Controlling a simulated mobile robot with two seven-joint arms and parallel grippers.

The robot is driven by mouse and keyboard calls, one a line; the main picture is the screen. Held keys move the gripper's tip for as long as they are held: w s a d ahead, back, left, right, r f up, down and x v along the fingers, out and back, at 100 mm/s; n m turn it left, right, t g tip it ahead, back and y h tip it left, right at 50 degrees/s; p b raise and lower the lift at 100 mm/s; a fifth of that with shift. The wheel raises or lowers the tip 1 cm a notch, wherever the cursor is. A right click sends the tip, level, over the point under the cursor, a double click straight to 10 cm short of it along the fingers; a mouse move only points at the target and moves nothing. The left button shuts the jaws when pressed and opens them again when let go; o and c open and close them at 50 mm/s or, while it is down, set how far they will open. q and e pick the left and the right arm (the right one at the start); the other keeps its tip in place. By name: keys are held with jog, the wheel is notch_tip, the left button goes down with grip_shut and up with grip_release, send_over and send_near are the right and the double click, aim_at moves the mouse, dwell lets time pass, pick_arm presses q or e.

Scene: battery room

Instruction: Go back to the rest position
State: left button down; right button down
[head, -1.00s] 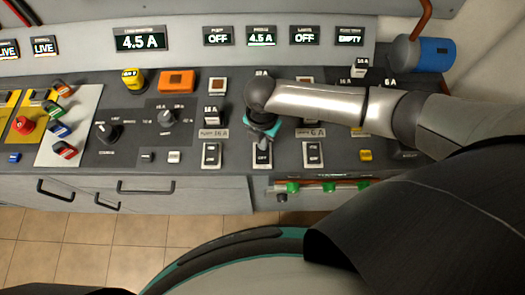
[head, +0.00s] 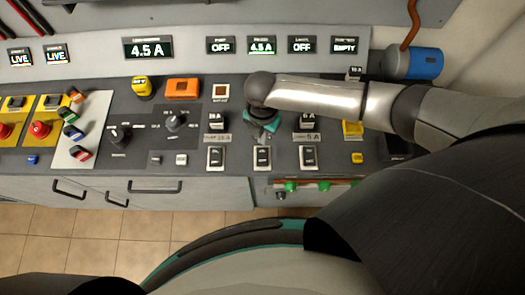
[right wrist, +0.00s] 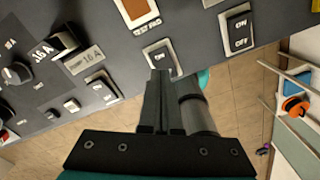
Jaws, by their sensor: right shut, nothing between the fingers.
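My right gripper (head: 262,128) is over the console, in front of the small black breakers and just behind the middle rocker switch (head: 262,157). Its arm comes in from the right. In the right wrist view its fingers (right wrist: 159,75) are together and hold nothing. Their tips overlap the lower edge of a rocker switch (right wrist: 160,58) there; I cannot tell if they touch it. My left gripper is not in view.
The sloped console (head: 100,160) spans the picture, with rocker switches, knobs, red buttons (head: 40,130) and an orange box (head: 182,88). Displays (head: 148,48) line the back. Tiled floor (head: 90,225) is open in front.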

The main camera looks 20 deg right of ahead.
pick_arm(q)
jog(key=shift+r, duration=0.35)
pick_arm(e)
jog(key=shift+r, duration=0.25)
jog(key=shift+a, duration=0.1)
